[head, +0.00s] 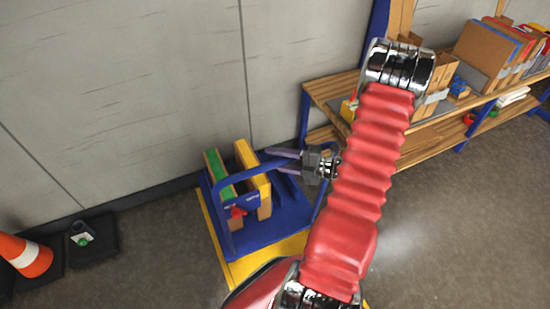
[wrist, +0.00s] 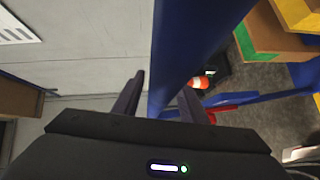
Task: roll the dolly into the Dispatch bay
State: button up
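In the wrist view a thick blue bar (wrist: 195,40) runs at my gripper (wrist: 162,82), and a gap shows between the left finger and the bar. The overlap at the right finger hides whether it touches. A yellow floor marking (head: 270,259) lies along the dolly's left and front sides; I see no readable bay name.
A wooden shelf unit (head: 330,88) with boxes and files stands at the right. An orange cone (head: 27,255) and a small dark stand (head: 82,238) are at the lower left. The wall (head: 120,90) is close behind the dolly. Floor at the lower right is clear.

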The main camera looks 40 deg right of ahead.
jog(key=shift+w+a, duration=0.1)
jog(key=shift+w, duration=0.15)
jog(key=shift+c, duration=0.4)
jog(key=shift+f, duration=0.1)
jog(key=c, duration=0.9)
grip_shut()
